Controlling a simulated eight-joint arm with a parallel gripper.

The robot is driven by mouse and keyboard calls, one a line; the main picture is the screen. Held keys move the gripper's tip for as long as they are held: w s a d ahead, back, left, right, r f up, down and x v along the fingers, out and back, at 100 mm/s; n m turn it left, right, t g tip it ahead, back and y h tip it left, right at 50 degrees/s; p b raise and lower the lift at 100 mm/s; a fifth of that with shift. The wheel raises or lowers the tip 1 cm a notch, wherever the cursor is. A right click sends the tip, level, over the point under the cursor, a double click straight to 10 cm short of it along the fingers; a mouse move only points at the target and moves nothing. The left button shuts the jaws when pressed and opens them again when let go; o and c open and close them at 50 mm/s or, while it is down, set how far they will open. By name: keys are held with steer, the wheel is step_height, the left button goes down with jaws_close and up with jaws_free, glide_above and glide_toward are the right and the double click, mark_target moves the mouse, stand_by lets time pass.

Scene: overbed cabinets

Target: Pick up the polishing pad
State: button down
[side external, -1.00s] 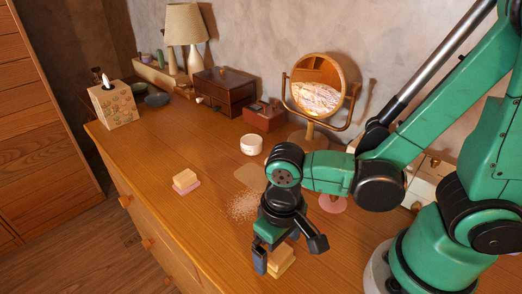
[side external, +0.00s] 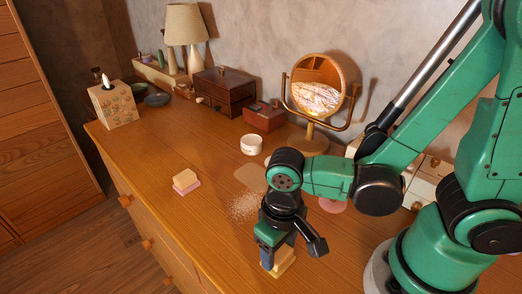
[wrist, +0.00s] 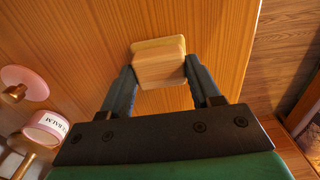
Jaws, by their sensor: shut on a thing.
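A polishing pad with a pale wooden block on a yellowish base (side external: 284,265) is at the dresser's front, below my arm. In the wrist view the pad (wrist: 160,70) sits between the two fingers. My gripper (side external: 275,257) points down and is shut on the pad's sides, one finger on each side. The fingers partly hide the pad in the side view. It appears to rest on the wooden top; any gap beneath is hidden. A similar block with a pink base (side external: 186,182) lies apart, farther left.
The wooden dresser top (side external: 150,150) has a pale powdery patch (side external: 245,206) beside my gripper. A white jar (side external: 251,145), a round mirror (side external: 318,90), a tissue box (side external: 114,105) and small drawers (side external: 224,92) stand farther back. The dresser's front edge is close.

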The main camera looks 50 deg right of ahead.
mark_target(279, 251)
steer(key=shift+r, duration=0.15)
step_height(279, 251, up, 20)
stand_by(0.7)
